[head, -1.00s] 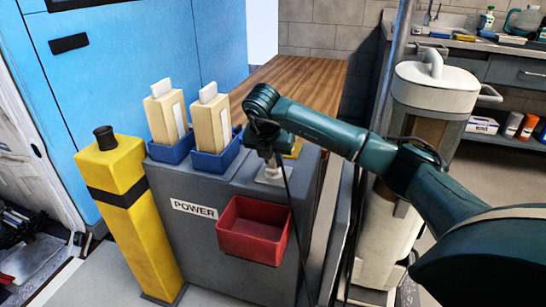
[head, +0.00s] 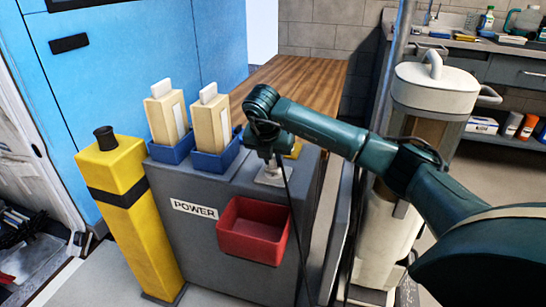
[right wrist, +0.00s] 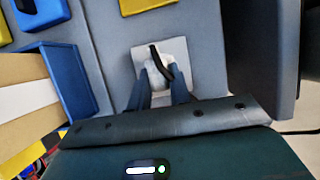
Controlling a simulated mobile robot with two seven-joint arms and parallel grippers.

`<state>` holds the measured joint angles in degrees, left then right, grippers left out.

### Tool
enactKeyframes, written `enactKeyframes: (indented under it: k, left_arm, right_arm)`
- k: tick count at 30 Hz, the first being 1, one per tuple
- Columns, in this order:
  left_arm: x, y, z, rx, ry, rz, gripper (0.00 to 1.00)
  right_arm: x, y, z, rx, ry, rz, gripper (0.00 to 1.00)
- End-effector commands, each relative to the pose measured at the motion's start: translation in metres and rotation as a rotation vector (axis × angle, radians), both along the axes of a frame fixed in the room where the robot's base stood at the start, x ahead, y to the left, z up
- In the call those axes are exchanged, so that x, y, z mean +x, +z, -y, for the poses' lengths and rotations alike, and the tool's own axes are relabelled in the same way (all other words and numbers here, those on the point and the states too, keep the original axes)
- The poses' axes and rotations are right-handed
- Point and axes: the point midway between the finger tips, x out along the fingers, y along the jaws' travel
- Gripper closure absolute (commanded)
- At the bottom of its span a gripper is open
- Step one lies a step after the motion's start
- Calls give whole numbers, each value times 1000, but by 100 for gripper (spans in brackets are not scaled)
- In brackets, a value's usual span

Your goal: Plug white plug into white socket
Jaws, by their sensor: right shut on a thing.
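My right gripper (right wrist: 159,92) is shut on the white plug (right wrist: 158,76), whose black cable curves over it in the right wrist view. The white socket (right wrist: 178,48) is a square plate on the top of the grey cabinet. From above, the plug lies over the plate; I cannot tell whether it is seated in it. In the head view my right gripper (head: 269,152) points down just above the socket (head: 268,181), and the cable hangs down the cabinet's front. The fingers partly hide the plug. My left gripper is not in view.
Two blue trays (head: 212,166) holding beige brushes stand left on the grey cabinet (head: 190,235). A yellow piece (head: 296,150) sits behind the gripper. A red bin (head: 252,232) hangs on the front. A yellow post (head: 128,210) stands left, a pale canister (head: 435,90) right.

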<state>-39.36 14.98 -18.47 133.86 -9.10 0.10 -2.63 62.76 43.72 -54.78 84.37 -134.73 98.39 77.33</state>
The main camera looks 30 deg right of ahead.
Motion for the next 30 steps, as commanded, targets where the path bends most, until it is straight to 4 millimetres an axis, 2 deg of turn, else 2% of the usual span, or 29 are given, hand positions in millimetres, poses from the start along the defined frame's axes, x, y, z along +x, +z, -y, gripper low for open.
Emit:
enactKeyframes:
  k: [27,28,30]
  left_arm:
    - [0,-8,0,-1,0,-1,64]
    - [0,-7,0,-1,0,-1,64]
    - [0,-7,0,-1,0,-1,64]
  right_arm:
    - [0,-12,0,-1,0,-1,100]
    - [0,-12,0,0,0,0,79]
    - [0,-11,0,0,0,0,73]
